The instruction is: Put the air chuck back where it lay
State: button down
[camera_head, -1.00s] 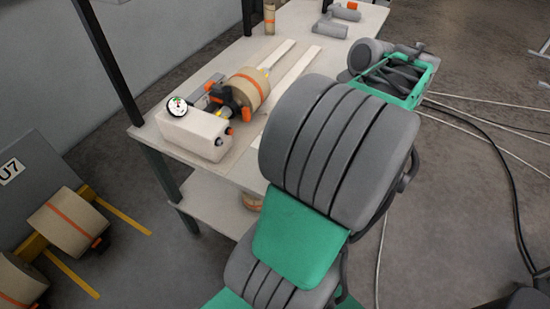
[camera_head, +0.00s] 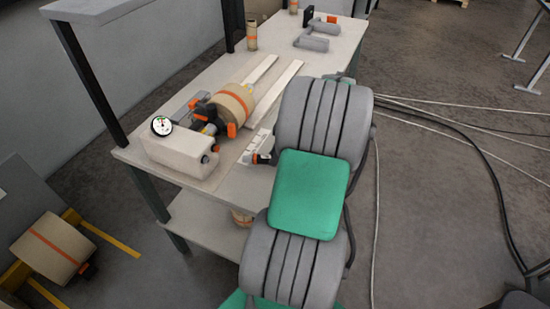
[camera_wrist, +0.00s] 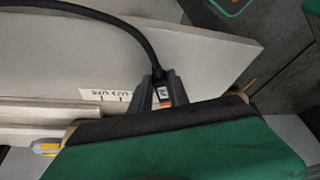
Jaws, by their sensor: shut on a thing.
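My gripper (camera_wrist: 160,97) is shut, with its grey fingers around a small dark piece with an orange and white mark, which looks like the air chuck (camera_wrist: 160,92). A black hose (camera_wrist: 140,36) runs up from it and arcs to the left. The fingers hide most of the chuck. In the head view my gripper (camera_head: 262,158) is at the near long edge of the table, beside a white lettered label, which also shows in the wrist view (camera_wrist: 103,97). I cannot tell whether the chuck touches the table.
A cream box (camera_head: 180,152) with a dial gauge (camera_head: 161,125) stands at the table's near left corner. A kraft roll (camera_head: 234,103) with dark and orange fittings lies behind it. Two pale rails (camera_head: 275,95) run along the table (camera_head: 205,82). Grey cylinders (camera_head: 313,42) lie at the far end.

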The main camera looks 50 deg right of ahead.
jog(key=shift+f, duration=1.05)
jog(key=c, duration=1.3)
grip_release()
jog(key=shift+o, duration=0.2)
